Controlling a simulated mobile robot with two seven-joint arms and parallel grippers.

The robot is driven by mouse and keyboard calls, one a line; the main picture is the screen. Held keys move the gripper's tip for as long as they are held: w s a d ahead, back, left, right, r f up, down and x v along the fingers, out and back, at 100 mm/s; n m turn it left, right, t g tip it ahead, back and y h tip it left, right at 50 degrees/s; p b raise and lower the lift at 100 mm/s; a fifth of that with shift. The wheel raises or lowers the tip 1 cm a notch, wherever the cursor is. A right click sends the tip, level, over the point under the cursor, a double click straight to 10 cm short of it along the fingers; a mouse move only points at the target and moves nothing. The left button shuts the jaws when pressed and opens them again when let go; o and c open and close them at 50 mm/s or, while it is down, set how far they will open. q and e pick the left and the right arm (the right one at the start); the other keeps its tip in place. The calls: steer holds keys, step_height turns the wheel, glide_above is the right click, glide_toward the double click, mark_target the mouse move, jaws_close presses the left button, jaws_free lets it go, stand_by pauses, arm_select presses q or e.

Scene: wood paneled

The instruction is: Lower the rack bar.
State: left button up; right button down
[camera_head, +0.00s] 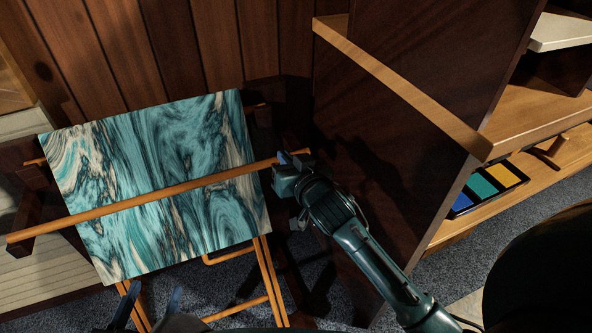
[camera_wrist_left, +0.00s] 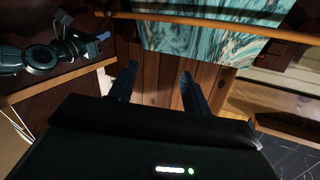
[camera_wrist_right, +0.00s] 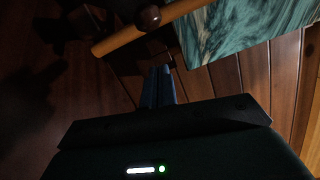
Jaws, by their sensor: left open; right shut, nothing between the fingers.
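The rack bar (camera_head: 150,198) is a long orange wooden rod. It runs in front of a teal marbled sheet (camera_head: 150,130), sloping up to the right. Its right end shows in the right wrist view (camera_wrist_right: 120,40) beside a dark round knob (camera_wrist_right: 148,17). My right gripper (camera_head: 285,158) is shut and empty close to the bar's right end; I cannot tell whether it touches. Its closed fingers show below the bar in the right wrist view (camera_wrist_right: 158,85). My left gripper (camera_head: 148,303) is open and empty at the bottom, below the sheet. Its spread fingers show in the left wrist view (camera_wrist_left: 158,82).
A folding wooden stand (camera_head: 265,280) is under the sheet. A dark wood cabinet panel (camera_head: 400,110) with a light wooden edge rises right of the bar. A paint tray (camera_head: 490,187) lies on a low shelf. Grey carpet (camera_head: 215,285) covers the floor.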

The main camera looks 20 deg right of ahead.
arm_select(q)
steer(key=shift+d+m+t+h+b, duration=0.25)
steer(key=shift+m+t+h+b, duration=0.05)
steer(key=shift+t+h+b, duration=0.1)
arm_select(e)
steer(key=shift+a+f, duration=0.15)
steer(key=shift+f, duration=0.65)
steer(key=shift+a+f, duration=0.15)
steer(key=shift+f, duration=0.6)
